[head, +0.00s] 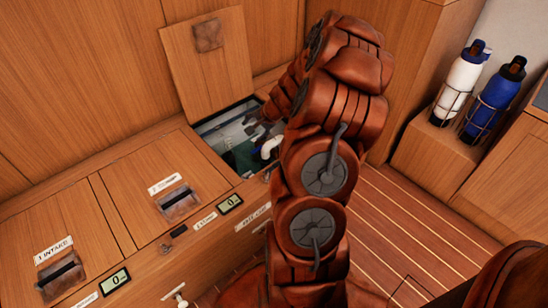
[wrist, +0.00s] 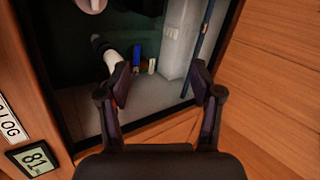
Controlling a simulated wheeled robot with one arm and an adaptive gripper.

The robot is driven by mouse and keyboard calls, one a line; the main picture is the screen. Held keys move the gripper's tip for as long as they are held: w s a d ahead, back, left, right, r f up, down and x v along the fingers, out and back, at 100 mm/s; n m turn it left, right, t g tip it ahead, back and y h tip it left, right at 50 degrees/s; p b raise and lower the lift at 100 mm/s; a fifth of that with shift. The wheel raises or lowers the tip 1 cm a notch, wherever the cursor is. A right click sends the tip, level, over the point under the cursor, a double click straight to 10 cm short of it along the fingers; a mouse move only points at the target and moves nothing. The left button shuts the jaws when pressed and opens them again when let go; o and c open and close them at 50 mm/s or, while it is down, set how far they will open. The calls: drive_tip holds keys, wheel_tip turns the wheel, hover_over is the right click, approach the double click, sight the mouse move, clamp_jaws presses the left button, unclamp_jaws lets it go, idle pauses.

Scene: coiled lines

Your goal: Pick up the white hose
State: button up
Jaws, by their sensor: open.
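A white curved hose-like piece (head: 271,147) shows in the open compartment in the head view, partly hidden by my arm. In the wrist view, a short white tube (wrist: 111,62) with a dark end lies inside the compartment, close to the left finger; I cannot tell whether they touch or whether it is the same piece. A pale rounded thing (wrist: 92,4) is cut off at the top edge. My gripper (wrist: 160,72) is open, with nothing seen between its fingers, over the compartment's near edge. In the head view, my arm hides most of it.
The compartment's wooden lid (head: 208,60) stands raised behind it. A pale block (wrist: 180,45) and a blue rod (wrist: 207,35) stand inside, near its right wall. Closed hatches (head: 150,195) lie to the left. Two bottles (head: 465,80) (head: 495,97) stand in racks at right.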

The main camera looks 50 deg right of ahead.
sight(273, 143)
drive_tip(key=s+d+f+m+b, duration=0.1)
drive_tip(key=d+f, duration=0.1)
drive_tip(key=f, duration=0.1)
drive_tip(key=s+d+f+h+b, duration=0.1)
drive_tip(key=d+f, duration=0.2)
drive_tip(key=s+d+f+m, duration=0.1)
drive_tip(key=d+f, duration=0.1)
drive_tip(key=d, duration=0.1)
drive_tip(key=shift+s+f+m+h+b, duration=0.2)
drive_tip(key=shift+f+m+h+b, duration=0.1)
drive_tip(key=shift+f+b, duration=0.1)
drive_tip(key=shift+d+f, duration=0.2)
drive_tip(key=shift+f, duration=0.1)
drive_tip(key=shift+b+x, duration=0.55)
drive_tip(key=shift+x, duration=0.6)
drive_tip(key=shift+b+x, duration=1.4)
drive_tip(key=shift+x, duration=1.1)
drive_tip(key=shift+w+r, duration=0.15)
drive_tip(key=shift+r, duration=0.05)
clamp_jaws()
